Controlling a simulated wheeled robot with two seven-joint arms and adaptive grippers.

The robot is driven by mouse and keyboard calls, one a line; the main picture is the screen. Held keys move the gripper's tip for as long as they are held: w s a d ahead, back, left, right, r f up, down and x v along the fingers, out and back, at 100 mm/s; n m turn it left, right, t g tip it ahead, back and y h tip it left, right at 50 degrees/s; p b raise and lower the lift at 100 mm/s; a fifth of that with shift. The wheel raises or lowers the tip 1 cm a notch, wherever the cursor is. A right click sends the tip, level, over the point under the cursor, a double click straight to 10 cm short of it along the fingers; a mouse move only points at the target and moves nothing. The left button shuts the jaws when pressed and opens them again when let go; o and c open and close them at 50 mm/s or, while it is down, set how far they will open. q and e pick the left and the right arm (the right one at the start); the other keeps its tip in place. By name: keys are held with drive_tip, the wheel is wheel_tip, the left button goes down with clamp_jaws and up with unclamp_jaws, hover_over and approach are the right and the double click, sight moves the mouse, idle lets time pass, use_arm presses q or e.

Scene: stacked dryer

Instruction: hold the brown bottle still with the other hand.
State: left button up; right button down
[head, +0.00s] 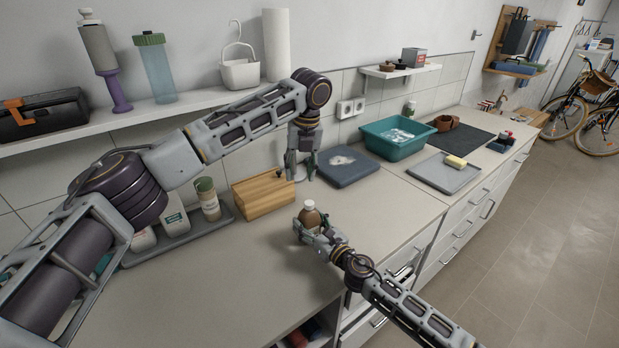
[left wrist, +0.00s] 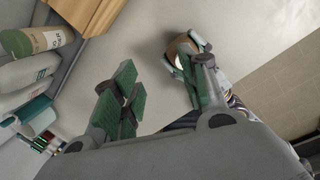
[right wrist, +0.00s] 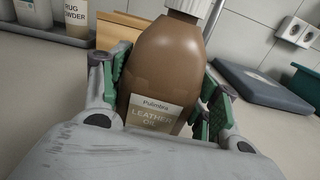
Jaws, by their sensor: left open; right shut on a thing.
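The brown bottle (head: 309,214) stands upright on the counter in the head view. It has a white cap and a label reading "Leather Oil", and it fills the middle of the right wrist view (right wrist: 165,70). My right gripper (head: 312,228) is shut on the bottle, with green-padded fingers on both sides of its body (right wrist: 160,95). My left gripper (head: 300,168) is open and empty, above the counter behind the bottle. In the left wrist view its fingers (left wrist: 160,95) are spread apart, and the bottle (left wrist: 182,50) shows beyond them from above.
A wooden box (head: 262,194) stands just left of my left gripper. A blue-grey slab (head: 348,168) lies to its right. A tray (head: 225,214) with several bottles sits at left. A teal basin (head: 397,140) is farther back. The counter in front is clear.

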use_arm(q)
drive_tip(key=n, duration=0.4)
drive_tip(key=f+n, duration=0.1)
drive_tip(key=n, duration=0.4)
drive_tip(key=s+d+n, duration=0.1)
drive_tip(key=n, duration=0.4)
drive_tip(key=shift+d+f+g+h, duration=0.1)
drive_tip(key=shift+f+g+h, duration=0.2)
drive_tip(key=shift+f, duration=0.1)
drive_tip(key=n, duration=0.4)
drive_tip(key=shift+s+d+n, duration=0.2)
drive_tip(key=shift+d+n, duration=0.05)
drive_tip(key=shift+n, duration=0.05)
drive_tip(key=n, duration=0.4)
drive_tip(key=shift+d+n, duration=0.2)
drive_tip(key=shift+n, duration=0.1)
drive_tip(key=n, duration=0.4)
drive_tip(key=shift+s+d+n+h, duration=0.1)
drive_tip(key=shift+d+n+h, duration=0.05)
drive_tip(key=shift+n+h, duration=0.15)
drive_tip(key=n, duration=0.4)
drive_tip(key=shift+d+n, duration=0.1)
drive_tip(key=shift+n, duration=0.2)
drive_tip(key=n, duration=0.4)
drive_tip(key=shift+n, duration=0.4)
